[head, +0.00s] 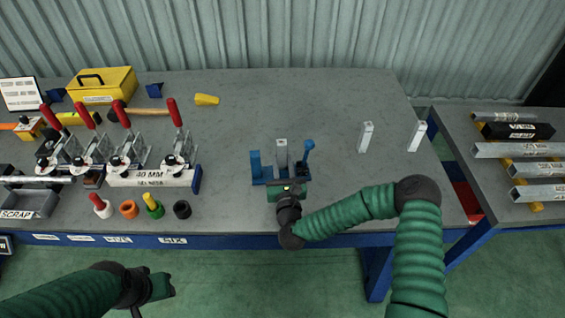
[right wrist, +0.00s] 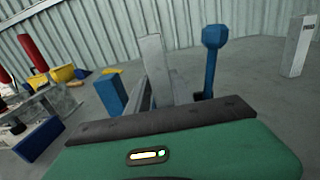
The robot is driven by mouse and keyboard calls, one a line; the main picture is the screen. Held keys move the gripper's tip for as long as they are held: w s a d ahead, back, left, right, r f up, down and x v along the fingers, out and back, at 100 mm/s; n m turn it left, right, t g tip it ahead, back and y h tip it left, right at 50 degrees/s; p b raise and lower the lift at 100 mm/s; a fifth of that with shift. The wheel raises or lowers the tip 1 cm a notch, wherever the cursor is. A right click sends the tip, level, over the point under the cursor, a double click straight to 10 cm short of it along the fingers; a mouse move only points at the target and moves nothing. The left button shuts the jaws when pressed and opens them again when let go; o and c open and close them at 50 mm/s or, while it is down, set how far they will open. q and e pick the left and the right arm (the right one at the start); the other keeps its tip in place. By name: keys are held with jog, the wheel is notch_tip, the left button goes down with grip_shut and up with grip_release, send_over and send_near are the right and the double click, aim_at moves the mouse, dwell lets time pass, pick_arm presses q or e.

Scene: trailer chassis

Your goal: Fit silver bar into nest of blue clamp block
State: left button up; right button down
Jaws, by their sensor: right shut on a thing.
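The silver bar (head: 281,153) stands upright between the blue parts of the clamp block (head: 256,166) near the table's front middle. My right gripper (head: 286,189) is in front of the block and shut on the bar. In the right wrist view the bar (right wrist: 153,58) leans slightly, with the block's blue post (right wrist: 110,95) to its left and the blue knobbed lever (right wrist: 214,60) to its right. The gripper body hides the bar's lower end, so its seating in the nest cannot be told. My left gripper (head: 160,287) is off the table's front edge, holding nothing visible.
Two more silver bars (head: 366,137) (head: 417,136) stand upright to the right. Red-handled toggle clamps (head: 175,150), a labelled block (head: 150,178) and several coloured cylinders (head: 128,208) lie to the left. A side table (head: 500,180) holds long bars. The table behind the block is clear.

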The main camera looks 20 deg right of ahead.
jog(key=shift+f+b, duration=0.55)
jog(key=shift+f, duration=0.15)
jog(key=c, duration=1.1)
grip_release()
jog(key=shift+o, duration=0.2)
jog(key=s+a, duration=0.1)
jog(key=s, duration=0.4)
jog(key=s+a, duration=0.1)
jog(key=s, duration=0.4)
jog(key=s+a+f+b, duration=0.1)
jog(key=s, duration=0.4)
jog(key=shift+s+a, duration=0.1)
jog(key=shift+s, duration=0.15)
jog(key=shift+s+r, duration=0.3)
jog(key=shift+s, duration=0.2)
